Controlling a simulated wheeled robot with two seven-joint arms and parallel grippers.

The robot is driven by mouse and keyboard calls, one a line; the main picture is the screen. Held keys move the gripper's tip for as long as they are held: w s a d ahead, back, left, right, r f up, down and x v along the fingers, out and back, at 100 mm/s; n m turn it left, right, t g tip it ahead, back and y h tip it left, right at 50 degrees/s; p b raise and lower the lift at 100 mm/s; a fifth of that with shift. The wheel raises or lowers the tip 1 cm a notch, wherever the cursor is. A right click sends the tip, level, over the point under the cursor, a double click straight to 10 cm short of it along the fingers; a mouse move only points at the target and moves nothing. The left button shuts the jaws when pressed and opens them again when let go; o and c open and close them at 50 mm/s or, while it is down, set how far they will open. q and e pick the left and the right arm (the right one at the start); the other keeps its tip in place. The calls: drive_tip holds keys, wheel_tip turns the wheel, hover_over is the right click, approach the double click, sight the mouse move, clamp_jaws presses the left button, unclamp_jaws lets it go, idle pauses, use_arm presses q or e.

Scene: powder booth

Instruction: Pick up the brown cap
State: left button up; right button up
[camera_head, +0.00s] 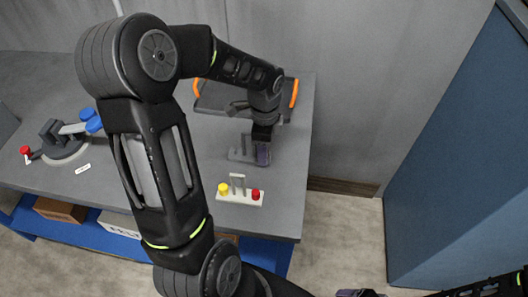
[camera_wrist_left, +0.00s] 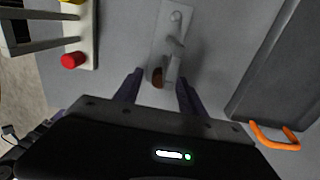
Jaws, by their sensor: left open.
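The brown cap (camera_wrist_left: 157,77) shows in the left wrist view as a small rounded brown piece at the near end of a pale grey stand (camera_wrist_left: 166,40) with upright posts. My left gripper (camera_wrist_left: 160,80) is open, with one dark finger on each side of the cap. I cannot tell whether either finger touches it. In the head view my left gripper (camera_head: 262,152) points down beside the grey stand (camera_head: 238,155) and the cap is hidden. My right gripper (camera_head: 358,293) only just shows at the bottom edge, and its jaws are unclear.
A white base with a yellow knob (camera_head: 223,188) and a red knob (camera_head: 256,195) stands at the table's front. A dark tray with orange handles (camera_head: 294,94) lies behind. A device with blue parts (camera_head: 93,122) is at left. A blue cabinet (camera_head: 440,150) stands right.

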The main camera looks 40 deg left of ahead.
idle(0.4)
use_arm(q)
clamp_jaws()
idle(0.4)
